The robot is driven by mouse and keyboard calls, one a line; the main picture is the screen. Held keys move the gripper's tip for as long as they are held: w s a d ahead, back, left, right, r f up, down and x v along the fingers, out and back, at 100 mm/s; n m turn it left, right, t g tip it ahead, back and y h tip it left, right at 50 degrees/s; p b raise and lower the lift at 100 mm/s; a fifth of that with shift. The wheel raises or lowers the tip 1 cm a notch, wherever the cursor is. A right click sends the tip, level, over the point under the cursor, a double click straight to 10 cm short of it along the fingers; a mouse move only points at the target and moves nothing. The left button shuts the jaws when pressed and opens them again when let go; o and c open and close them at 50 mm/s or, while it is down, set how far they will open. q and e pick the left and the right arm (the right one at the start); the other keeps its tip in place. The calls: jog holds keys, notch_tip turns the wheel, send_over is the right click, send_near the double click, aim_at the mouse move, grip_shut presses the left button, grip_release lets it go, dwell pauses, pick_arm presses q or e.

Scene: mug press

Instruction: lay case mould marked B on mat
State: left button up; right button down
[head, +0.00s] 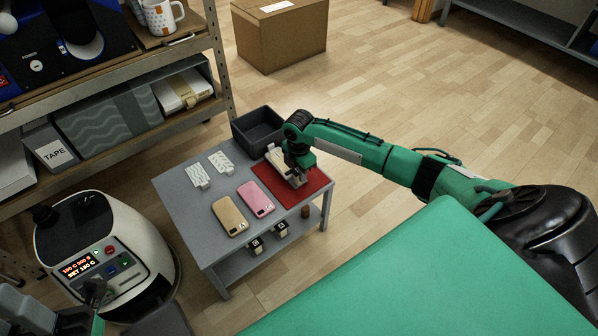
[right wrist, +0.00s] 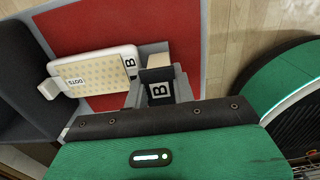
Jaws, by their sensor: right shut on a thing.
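I cannot tell whether the block touches the mat. A pale case (right wrist: 100,72) with its own B label and a dotted sheet tabbed DOTS lies over the mat beside the block in the wrist view. My left gripper (head: 95,293) shows only partly at the lower left; its jaws are unclear.
The grey table (head: 190,213) also holds a gold case (head: 230,214), a pink case (head: 257,198) and two patterned sheets. A dark bin (head: 258,128) stands behind the mat. Similar labelled blocks sit on the lower shelf. A white machine (head: 105,235) stands left.

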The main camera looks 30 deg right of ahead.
jog(key=c, duration=1.2)
grip_release()
jog(key=shift+f, duration=0.1)
jog(key=shift+o, duration=0.2)
